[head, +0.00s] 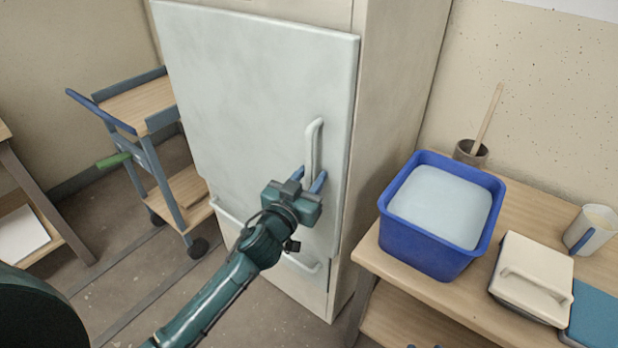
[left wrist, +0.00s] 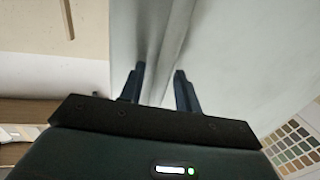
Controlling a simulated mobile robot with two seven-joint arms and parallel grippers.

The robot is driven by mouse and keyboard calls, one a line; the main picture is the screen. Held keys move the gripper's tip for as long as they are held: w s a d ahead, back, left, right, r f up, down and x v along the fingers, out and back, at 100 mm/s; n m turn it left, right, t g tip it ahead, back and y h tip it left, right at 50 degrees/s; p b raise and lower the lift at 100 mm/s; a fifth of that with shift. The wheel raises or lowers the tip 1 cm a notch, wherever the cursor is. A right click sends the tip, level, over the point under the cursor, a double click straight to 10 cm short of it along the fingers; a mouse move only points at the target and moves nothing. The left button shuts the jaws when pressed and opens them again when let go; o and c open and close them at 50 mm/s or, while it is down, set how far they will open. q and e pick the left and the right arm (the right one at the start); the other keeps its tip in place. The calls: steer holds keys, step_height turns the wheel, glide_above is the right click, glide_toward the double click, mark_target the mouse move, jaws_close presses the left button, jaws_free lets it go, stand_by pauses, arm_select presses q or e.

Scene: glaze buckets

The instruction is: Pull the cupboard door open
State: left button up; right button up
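The cupboard door (head: 235,90) is a pale grey-white panel in the head view. It lies against the front of the tall cream cupboard (head: 392,110) and looks closed. Its upright white bar handle (head: 314,138) is near the right edge. My left gripper (head: 309,181) is at the lower part of this handle, with one finger on each side. In the left wrist view, the fingers (left wrist: 161,88) are apart with the handle (left wrist: 172,45) running between them. I cannot tell whether either finger touches it. My right gripper is not recognisable in any view.
A drawer with a white handle (head: 302,265) is below the door. A trolley (head: 185,190) stands to the left. On the right, a wooden table (head: 520,215) holds a blue bucket (head: 425,250), a cream lidded box (head: 535,270) and a mug (head: 592,230). Floor in front is partly clear.

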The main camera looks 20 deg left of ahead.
arm_select(q)
jaws_close()
stand_by(0.5)
